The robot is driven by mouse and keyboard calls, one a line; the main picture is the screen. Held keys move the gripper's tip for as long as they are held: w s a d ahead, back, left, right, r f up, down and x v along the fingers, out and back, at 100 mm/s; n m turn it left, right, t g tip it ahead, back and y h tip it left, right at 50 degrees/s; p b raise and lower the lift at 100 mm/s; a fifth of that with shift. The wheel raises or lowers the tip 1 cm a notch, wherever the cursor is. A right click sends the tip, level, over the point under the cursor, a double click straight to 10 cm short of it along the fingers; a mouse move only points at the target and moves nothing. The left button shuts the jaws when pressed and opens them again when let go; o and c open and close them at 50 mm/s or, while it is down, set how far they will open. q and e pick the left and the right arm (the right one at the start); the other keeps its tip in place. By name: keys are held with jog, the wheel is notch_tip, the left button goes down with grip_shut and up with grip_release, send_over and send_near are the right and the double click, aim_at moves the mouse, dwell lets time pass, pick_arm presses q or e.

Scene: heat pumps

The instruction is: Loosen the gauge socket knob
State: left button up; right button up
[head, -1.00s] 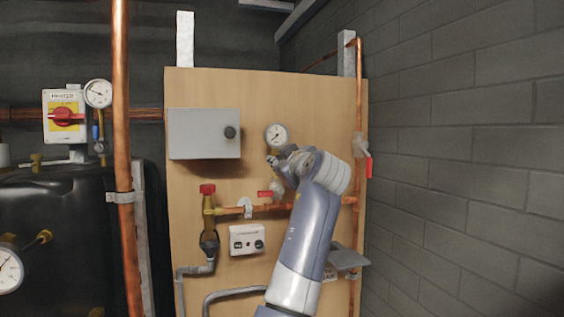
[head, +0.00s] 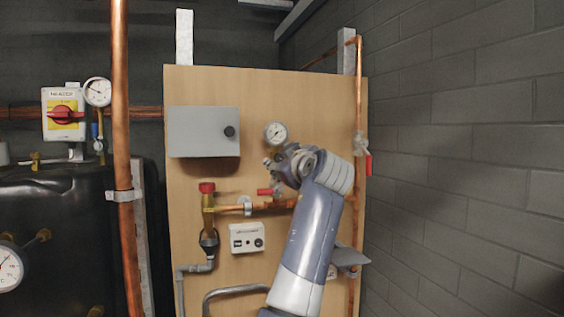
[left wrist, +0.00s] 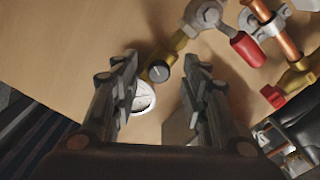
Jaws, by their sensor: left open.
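The gauge socket knob (left wrist: 159,71) is a small dark round knob on a brass fitting below the gauge. In the left wrist view it shows between my two fingers, with a gap on each side. The white dial gauge (head: 276,134) is on the wooden board; part of it shows in the left wrist view (left wrist: 143,99), behind the left finger. My left gripper (left wrist: 158,78) is open and empty, facing the board. In the head view the gripper (head: 274,162) is just below the gauge and hides the knob. My right gripper is not in view.
A red lever valve (left wrist: 247,48) and copper pipe (head: 270,206) are close below the gripper. A grey box (head: 203,133) is left of the gauge. A vertical copper pipe with a red handle (head: 368,164) runs on the right. The board above the gauge is clear.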

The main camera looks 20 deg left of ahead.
pick_arm(q)
jog(key=v, duration=0.6)
jog(key=shift+s+d, duration=0.2)
jog(key=shift+d, duration=0.05)
jog(key=shift+f, duration=0.1)
